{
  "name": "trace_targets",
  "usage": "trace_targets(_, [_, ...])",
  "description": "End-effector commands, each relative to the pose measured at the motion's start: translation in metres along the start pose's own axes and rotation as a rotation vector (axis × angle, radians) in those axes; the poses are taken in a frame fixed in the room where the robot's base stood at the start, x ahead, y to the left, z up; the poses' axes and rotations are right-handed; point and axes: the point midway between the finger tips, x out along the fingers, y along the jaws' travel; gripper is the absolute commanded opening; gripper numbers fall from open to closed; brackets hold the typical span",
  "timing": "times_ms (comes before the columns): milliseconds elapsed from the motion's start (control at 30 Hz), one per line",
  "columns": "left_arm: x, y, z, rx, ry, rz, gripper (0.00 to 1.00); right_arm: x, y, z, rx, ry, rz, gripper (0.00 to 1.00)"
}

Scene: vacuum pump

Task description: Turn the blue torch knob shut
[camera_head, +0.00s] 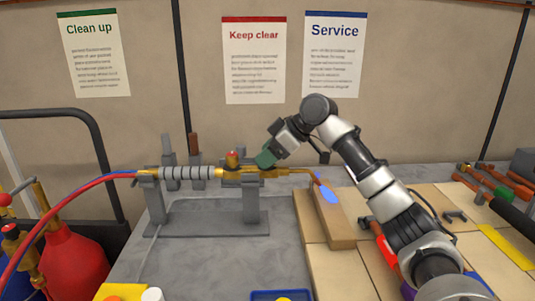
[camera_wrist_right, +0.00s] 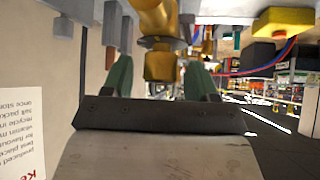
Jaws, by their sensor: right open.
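The brass torch (camera_head: 248,172) lies level on a grey stand (camera_head: 212,216), with a blue flame (camera_head: 327,194) at its bent tip on the right. A red knob (camera_head: 232,158) sits on top of the torch. I cannot make out the blue knob in either view; my gripper covers part of the torch. My right gripper (camera_head: 265,158), with green fingertips, is at the torch body, just right of the red knob. In the right wrist view its fingers (camera_wrist_right: 158,78) are open, apart, with a brass part (camera_wrist_right: 159,62) showing between them; I cannot tell whether they touch it. My left gripper is out of view.
Red and blue hoses (camera_head: 90,183) run left from the torch to a red cylinder (camera_head: 72,262). A wooden block (camera_head: 325,215) lies under the flame. Tools (camera_head: 495,190) lie at the right. A blue tray (camera_head: 281,296) is at the front.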

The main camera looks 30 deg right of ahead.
Motion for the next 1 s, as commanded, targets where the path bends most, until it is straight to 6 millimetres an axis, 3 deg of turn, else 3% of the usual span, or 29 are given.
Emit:
trace_targets(267, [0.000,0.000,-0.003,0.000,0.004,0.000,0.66,0.002,0.000,0.000,0.000,0.000,0.000,0.58])
trace_targets(600, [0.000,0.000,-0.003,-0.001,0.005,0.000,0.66,0.002,0.000,0.000,-0.001,0.000,0.000,0.09])
trace_targets(1000, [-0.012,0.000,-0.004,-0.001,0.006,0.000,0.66,0.000,-0.001,-0.002,0.056,0.000,0.057,0.09])
